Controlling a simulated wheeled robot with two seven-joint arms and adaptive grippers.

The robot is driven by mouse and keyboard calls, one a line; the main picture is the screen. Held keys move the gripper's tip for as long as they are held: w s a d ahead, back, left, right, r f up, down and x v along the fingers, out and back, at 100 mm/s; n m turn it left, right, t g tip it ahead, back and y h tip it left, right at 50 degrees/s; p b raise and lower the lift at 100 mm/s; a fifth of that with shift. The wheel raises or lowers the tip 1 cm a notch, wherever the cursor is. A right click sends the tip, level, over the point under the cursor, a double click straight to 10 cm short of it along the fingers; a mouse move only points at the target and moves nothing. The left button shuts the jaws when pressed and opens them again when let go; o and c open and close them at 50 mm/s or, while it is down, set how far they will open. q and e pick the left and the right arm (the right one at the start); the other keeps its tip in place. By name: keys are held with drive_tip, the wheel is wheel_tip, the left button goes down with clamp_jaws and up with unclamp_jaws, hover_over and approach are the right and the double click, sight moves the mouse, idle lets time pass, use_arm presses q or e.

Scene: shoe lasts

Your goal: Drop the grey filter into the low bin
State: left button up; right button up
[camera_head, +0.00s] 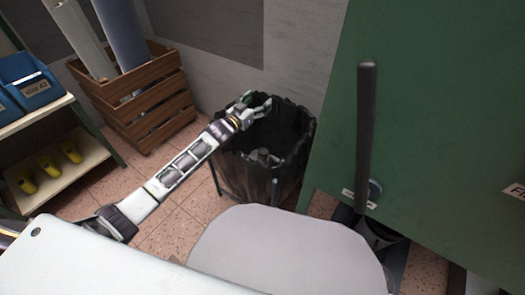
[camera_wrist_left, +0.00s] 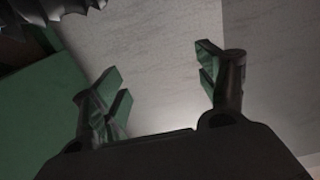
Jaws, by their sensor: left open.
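The low bin (camera_head: 245,180) is black with a crumpled dark liner and stands on the tiled floor by the wall. A grey piece (camera_head: 263,156), which looks like the grey filter, lies inside it, partly hidden in the dark. My left gripper (camera_head: 260,105) is at the bin's back left rim, above the opening. In the left wrist view its two fingers (camera_wrist_left: 160,65) are wide apart with nothing between them. A bit of dark liner (camera_wrist_left: 60,8) shows at that view's top left. My right gripper is not in view.
A green cabinet (camera_head: 440,110) stands right of the bin, with a dark upright handle (camera_head: 366,130) in front of it. A wooden crate (camera_head: 150,110) with tall rolls and a shelf (camera_head: 75,165) with blue boxes and yellow lasts stand left. Bare floor (camera_head: 180,220) lies between.

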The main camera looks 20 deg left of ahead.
use_arm(q)
drive_tip(key=shift+s+f, duration=0.1)
drive_tip(key=v, duration=1.1)
drive_tip(key=shift+s+a, duration=0.15)
drive_tip(key=shift+s, duration=0.2)
idle(0.6)
idle(1.0)
